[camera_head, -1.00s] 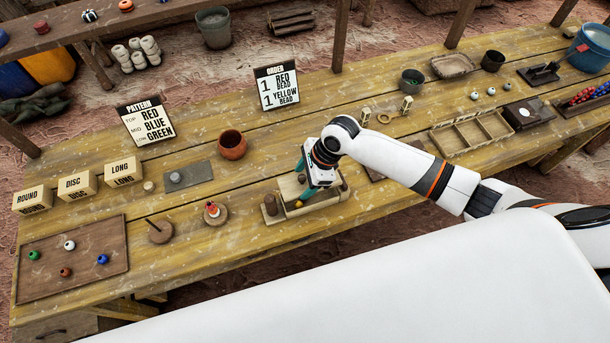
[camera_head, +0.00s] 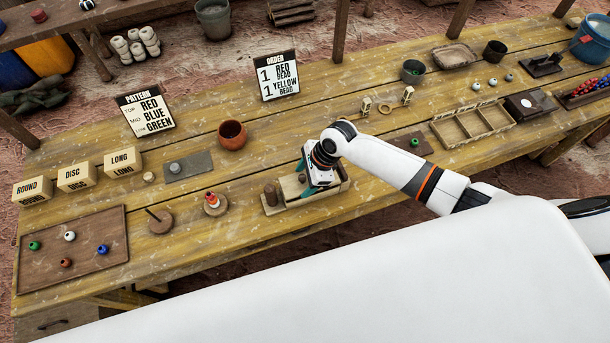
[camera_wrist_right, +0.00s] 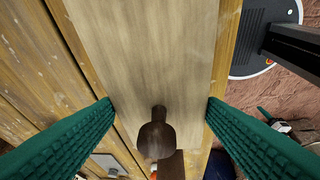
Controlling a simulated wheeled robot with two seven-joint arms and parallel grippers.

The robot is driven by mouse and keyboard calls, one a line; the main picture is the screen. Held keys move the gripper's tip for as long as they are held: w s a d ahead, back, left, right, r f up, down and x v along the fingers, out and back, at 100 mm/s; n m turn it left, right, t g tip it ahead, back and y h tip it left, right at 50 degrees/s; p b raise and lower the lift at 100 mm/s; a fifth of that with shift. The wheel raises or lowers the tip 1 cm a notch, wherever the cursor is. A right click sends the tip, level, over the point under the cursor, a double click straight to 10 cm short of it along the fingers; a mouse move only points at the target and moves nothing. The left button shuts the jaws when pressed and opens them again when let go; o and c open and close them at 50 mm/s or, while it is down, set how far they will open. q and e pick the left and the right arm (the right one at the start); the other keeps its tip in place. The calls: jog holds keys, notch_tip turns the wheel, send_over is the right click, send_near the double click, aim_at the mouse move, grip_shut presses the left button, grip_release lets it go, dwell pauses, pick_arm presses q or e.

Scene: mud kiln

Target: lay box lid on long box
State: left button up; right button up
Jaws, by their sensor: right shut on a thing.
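My right gripper (camera_head: 317,190) is over the long pale wooden box (camera_head: 343,184) at the middle front of the table. In the right wrist view, its green fingers (camera_wrist_right: 158,105) close on both sides of a pale flat board with a dark brown knob, which I take as the box lid (camera_wrist_right: 150,55). The lid lies over the box area; I cannot tell if it touches the rim. The gripper hides much of lid and box in the head view. A stout brown cylinder (camera_head: 270,194) stands at the box's left end. My left gripper is not in view.
A bead stand (camera_head: 216,207) and a peg stand (camera_head: 160,222) are to the left. An orange-brown pot (camera_head: 232,135) stands behind. A brown plate (camera_head: 407,149) with a green bead lies to the right. The table front right of the box is bare.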

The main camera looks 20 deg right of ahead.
jog(key=shift+f, duration=0.15)
dwell(0.5)
jog(key=shift+f, duration=0.2)
jog(key=shift+p, duration=0.4)
jog(key=shift+p, duration=0.35)
dwell(0.7)
jog(key=shift+p, duration=0.5)
jog(key=shift+f, duration=0.6)
dwell(0.8)
